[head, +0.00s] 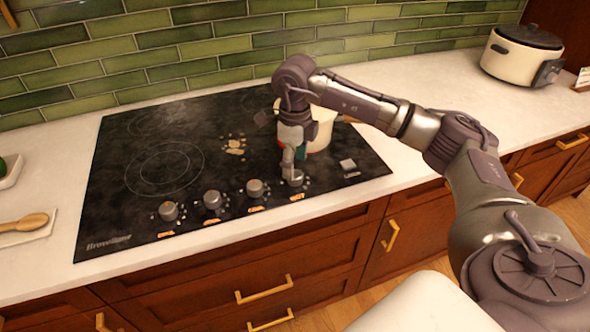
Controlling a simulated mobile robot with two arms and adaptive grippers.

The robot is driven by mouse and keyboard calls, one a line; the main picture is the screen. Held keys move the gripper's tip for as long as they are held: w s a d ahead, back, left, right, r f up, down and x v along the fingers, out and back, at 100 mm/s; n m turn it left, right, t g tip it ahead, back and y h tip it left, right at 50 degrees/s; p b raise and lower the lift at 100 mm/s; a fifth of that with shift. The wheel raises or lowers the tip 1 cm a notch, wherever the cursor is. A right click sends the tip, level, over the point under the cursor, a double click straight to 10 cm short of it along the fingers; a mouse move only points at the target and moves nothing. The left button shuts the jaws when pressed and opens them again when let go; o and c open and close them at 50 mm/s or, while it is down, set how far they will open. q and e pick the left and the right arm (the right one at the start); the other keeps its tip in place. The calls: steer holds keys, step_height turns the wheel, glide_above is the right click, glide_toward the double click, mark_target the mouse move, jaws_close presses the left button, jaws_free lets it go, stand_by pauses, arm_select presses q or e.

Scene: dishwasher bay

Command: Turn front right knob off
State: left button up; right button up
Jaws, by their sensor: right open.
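My left gripper is not in view.
A cream pot (324,124) stands on the cooktop right behind my gripper, partly hidden by it. A cooker (520,55) stands far right; a wooden spoon (25,222) lies left.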

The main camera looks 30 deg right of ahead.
step_height(320, 180, up, 9)
steer(key=shift+f, duration=0.2)
stand_by(0.6)
